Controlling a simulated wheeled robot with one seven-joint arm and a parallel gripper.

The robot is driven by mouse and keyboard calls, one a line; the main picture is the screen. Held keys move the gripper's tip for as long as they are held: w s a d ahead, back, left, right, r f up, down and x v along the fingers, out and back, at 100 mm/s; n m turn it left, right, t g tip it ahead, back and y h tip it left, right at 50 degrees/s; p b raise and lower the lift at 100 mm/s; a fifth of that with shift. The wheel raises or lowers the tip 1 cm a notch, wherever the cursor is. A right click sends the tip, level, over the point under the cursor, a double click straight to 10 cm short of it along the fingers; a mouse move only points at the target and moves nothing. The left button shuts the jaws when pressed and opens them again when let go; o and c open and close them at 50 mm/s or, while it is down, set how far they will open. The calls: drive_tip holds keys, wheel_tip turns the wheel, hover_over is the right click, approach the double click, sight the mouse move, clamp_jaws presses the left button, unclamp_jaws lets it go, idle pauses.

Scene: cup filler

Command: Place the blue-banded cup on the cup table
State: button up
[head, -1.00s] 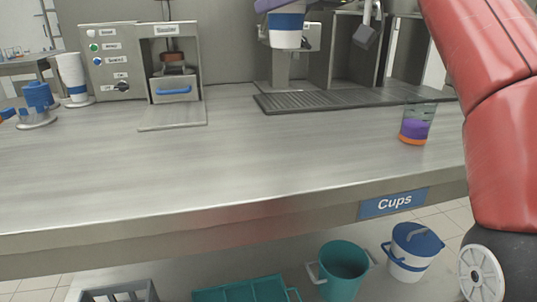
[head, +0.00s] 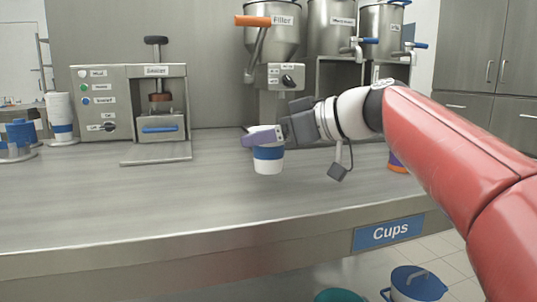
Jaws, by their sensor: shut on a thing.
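The blue-banded cup (head: 268,161) is white with a blue band and hangs upright above the steel table. My gripper (head: 262,137) is shut on it near its rim, with the arm reaching in from the right. The cup table (head: 130,205) is the long steel counter with a blue "Cups" sign (head: 389,232) on its front edge. The cup seems a little above the surface, but I cannot tell the exact gap.
The sealer (head: 155,110) stands at the back left, beside a stack of white cups (head: 60,118). The filler (head: 275,35) is behind my gripper. A purple and orange cup (head: 397,163) is partly hidden by my arm. The front and middle of the table are clear.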

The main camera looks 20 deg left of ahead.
drive_tip(key=shift+f, duration=1.25)
drive_tip(key=shift+f+b, duration=0.2)
drive_tip(key=shift+b, duration=0.2)
drive_tip(key=o, duration=1.1)
drive_tip(key=shift+o, duration=0.2)
drive_tip(key=shift+r, duration=0.1)
drive_tip(key=shift+r+p, duration=0.2)
drive_tip(key=shift+p, duration=0.15)
drive_tip(key=v, duration=1.2)
